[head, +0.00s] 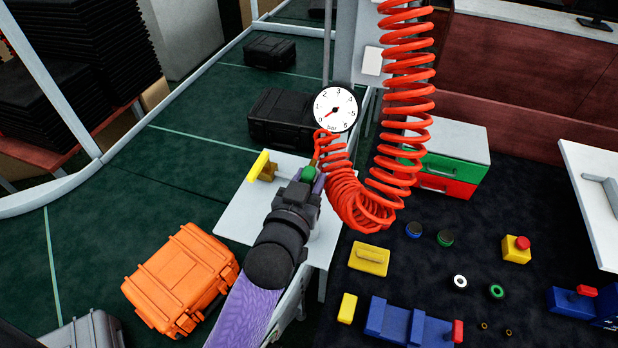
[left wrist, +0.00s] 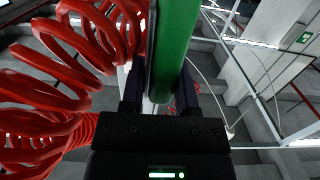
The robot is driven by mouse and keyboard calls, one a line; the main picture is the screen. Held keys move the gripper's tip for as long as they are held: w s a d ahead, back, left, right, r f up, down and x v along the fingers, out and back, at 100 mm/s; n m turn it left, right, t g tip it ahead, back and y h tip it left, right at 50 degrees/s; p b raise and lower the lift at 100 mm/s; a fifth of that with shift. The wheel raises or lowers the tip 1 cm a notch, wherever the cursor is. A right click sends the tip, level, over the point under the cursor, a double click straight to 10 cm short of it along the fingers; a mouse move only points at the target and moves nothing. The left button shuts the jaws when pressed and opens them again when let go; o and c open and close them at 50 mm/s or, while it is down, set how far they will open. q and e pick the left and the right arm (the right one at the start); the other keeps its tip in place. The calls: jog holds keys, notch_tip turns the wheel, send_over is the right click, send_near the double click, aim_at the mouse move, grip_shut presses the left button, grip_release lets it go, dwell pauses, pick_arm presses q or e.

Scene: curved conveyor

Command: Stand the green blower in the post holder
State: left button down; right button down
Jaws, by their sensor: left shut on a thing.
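The green blower (left wrist: 172,50) is a long green cylinder between the two fingers of my left gripper (left wrist: 160,92) in the left wrist view. In the head view only a small green end of it (head: 308,174) shows at the tip of my left gripper (head: 303,184), which is shut on it above a white shelf. A red coiled hose (head: 350,190) hangs right beside the gripper and seems to run to the blower. I cannot make out the post holder for sure; a yellow fitting (head: 262,167) on the white shelf is just left of the gripper. My right gripper is not in view.
The white shelf (head: 237,222) lies under my left gripper, with a round pressure gauge (head: 335,108) behind it. An orange case (head: 180,280) and black cases (head: 285,118) lie on the green conveyor. The dark table at right holds yellow blocks (head: 369,259) and blue fixtures.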

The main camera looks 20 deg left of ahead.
pick_arm(q)
jog(key=shift+f+b, duration=1)
jog(key=shift+f, duration=0.4)
jog(key=shift+c, duration=1.4)
grip_release()
jog(key=shift+s, duration=0.1)
jog(key=s+b, duration=0.1)
jog(key=s, duration=0.8)
jog(key=shift+s+a+r, duration=0.15)
jog(key=shift+s+r, duration=0.25)
